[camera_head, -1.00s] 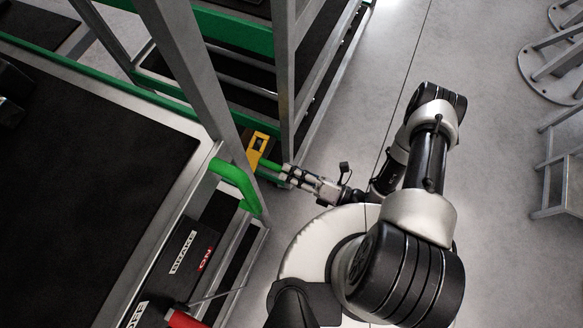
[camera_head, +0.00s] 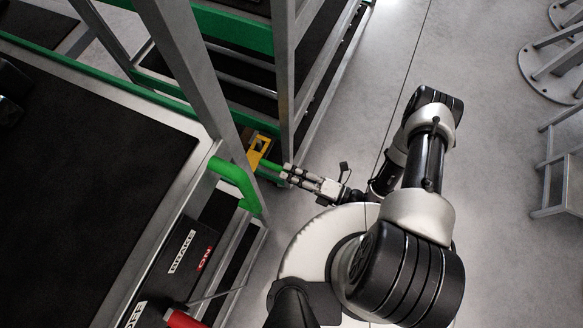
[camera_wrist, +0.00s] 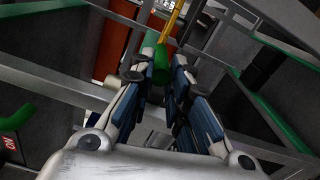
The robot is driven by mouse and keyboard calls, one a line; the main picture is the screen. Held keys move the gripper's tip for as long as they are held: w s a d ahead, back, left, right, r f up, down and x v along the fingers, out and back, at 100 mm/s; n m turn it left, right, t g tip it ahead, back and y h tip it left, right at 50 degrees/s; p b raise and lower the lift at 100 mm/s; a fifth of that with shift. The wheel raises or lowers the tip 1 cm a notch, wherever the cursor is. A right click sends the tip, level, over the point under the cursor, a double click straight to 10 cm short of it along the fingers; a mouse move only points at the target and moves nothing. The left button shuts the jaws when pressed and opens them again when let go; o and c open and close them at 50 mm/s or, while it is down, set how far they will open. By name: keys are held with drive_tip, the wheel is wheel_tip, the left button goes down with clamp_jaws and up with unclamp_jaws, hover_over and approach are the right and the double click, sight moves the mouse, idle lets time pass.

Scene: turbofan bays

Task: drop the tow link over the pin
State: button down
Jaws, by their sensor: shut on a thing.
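The tow link is a yellow plate (camera_head: 257,152) with a rectangular opening and a green grip (camera_head: 271,165). My gripper (camera_head: 285,172) is shut on the green grip, and the plate extends ahead toward the gap between two grey uprights. In the wrist view, the green grip (camera_wrist: 161,60) sits between the fingers of my gripper (camera_wrist: 160,72), with a strip of the yellow plate (camera_wrist: 172,22) beyond it. I cannot make out the pin, and I cannot tell whether the plate is around it or above it.
A grey upright (camera_head: 190,70) stands left of the link and another (camera_head: 285,75) just right of it. A bent green tube (camera_head: 236,180) is close on the left. A black-topped platform (camera_head: 90,180) fills the left. Open floor (camera_head: 480,180) lies right.

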drive_tip(key=c, duration=1.5)
unclamp_jaws()
drive_tip(key=shift+f, duration=0.1)
drive_tip(key=shift+d, duration=0.1)
drive_tip(key=v, duration=1.2)
